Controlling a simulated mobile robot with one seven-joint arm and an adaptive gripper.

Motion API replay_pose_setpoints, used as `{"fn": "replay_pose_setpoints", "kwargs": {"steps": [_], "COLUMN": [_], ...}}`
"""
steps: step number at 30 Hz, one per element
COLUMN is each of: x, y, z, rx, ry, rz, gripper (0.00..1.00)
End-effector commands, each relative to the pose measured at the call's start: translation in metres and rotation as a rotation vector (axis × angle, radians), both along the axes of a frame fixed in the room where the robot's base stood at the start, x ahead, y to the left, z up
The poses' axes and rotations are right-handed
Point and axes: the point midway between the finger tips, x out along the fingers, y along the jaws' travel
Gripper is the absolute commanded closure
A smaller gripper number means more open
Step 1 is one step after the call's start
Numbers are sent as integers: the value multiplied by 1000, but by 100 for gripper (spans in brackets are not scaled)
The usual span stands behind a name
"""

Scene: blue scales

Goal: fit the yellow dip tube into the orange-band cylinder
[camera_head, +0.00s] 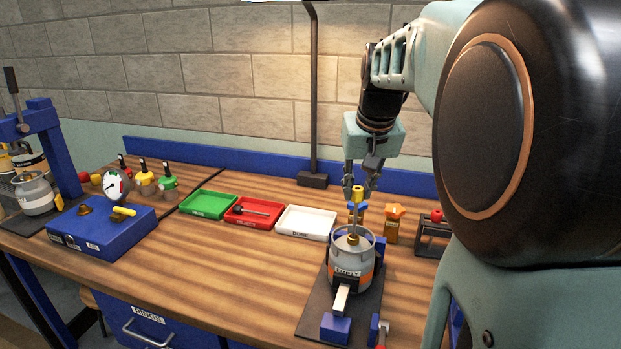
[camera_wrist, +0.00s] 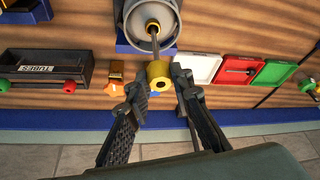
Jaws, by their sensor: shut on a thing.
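The dip tube has a yellow head (camera_head: 357,193) and a thin grey rod. My gripper (camera_head: 359,184) is shut on the yellow head above the orange-band cylinder. The cylinder (camera_head: 350,262) is grey with an orange band and an "EMPTY" label, upright in a blue clamp stand. The rod points down to the brass neck inside the cylinder's collar; whether its tip is inside the neck I cannot tell. In the wrist view the yellow head (camera_wrist: 159,73) sits between the fingertips (camera_wrist: 160,88), and the rod runs to the cylinder's top (camera_wrist: 152,22).
Green (camera_head: 208,205), red (camera_head: 254,212) and white (camera_head: 305,222) trays stand left of the cylinder. A dark TUBES rack (camera_wrist: 45,72) and an orange-topped item (camera_head: 393,222) are behind right. A blue box with a gauge (camera_head: 103,228) is at left. The front middle bench is clear.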

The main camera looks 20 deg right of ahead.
Motion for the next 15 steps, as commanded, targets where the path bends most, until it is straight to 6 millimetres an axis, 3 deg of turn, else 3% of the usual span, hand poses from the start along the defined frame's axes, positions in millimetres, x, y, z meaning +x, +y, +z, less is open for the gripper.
{"fn": "replay_pose_setpoints", "kwargs": {"steps": [15], "x": [0], "y": [0], "z": [-29], "rx": [0], "ry": [1], "rz": [0], "gripper": [100]}}
